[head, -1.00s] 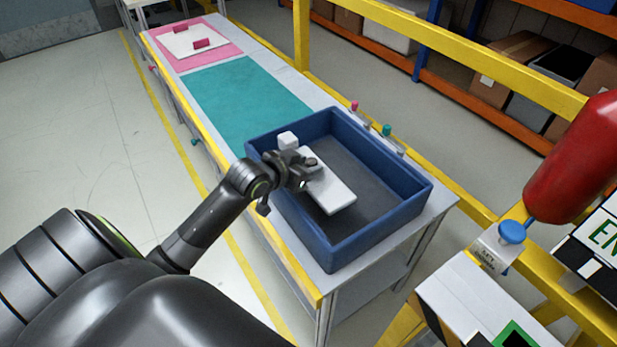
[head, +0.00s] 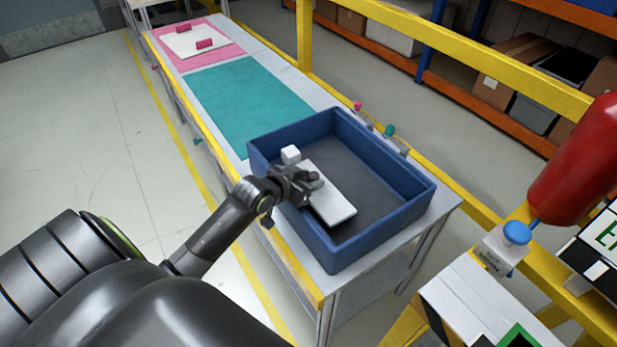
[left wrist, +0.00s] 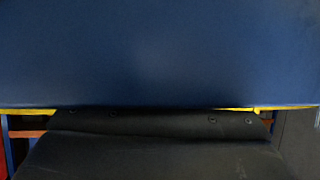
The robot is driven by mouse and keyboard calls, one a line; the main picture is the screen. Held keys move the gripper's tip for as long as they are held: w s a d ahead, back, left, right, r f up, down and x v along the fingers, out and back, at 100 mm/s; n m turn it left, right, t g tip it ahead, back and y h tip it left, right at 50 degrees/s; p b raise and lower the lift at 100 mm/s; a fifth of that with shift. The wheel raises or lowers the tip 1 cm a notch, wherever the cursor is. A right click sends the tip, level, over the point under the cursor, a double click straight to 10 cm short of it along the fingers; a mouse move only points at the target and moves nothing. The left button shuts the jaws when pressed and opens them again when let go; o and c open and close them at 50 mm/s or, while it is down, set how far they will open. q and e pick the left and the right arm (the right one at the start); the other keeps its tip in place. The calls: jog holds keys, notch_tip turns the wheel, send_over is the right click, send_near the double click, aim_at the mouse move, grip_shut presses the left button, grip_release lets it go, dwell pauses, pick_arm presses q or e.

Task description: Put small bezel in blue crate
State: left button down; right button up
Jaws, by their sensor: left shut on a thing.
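The small bezel, a white flat piece with a raised white block at one end (head: 333,207), is inside the outline of the blue crate (head: 385,238) in the head view. My left gripper (head: 308,183) is shut on it near the crate's left wall and hides its middle. I cannot tell whether the bezel touches the crate floor. In the left wrist view the blue crate wall (left wrist: 160,55) fills the upper part, and the bezel does not show. My right gripper is not in view.
The crate stands on the near end of a long bench, with a teal mat (head: 245,100) and a pink mat (head: 228,52) beyond. A yellow rail (head: 480,75) runs behind. A red cylinder (head: 580,165) hangs at the right. The crate floor right of the bezel is clear.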

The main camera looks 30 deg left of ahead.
pick_arm(q)
jog(key=c, duration=0.9)
grip_release()
jog(key=shift+r, duration=0.1)
jog(key=shift+r, duration=0.25)
jog(key=v, duration=0.6)
jog(key=p+v, duration=0.1)
jog(key=v, duration=0.5)
jog(key=shift+a+r+p, duration=0.1)
jog(key=shift+r+p, duration=0.2)
jog(key=shift+r, duration=0.05)
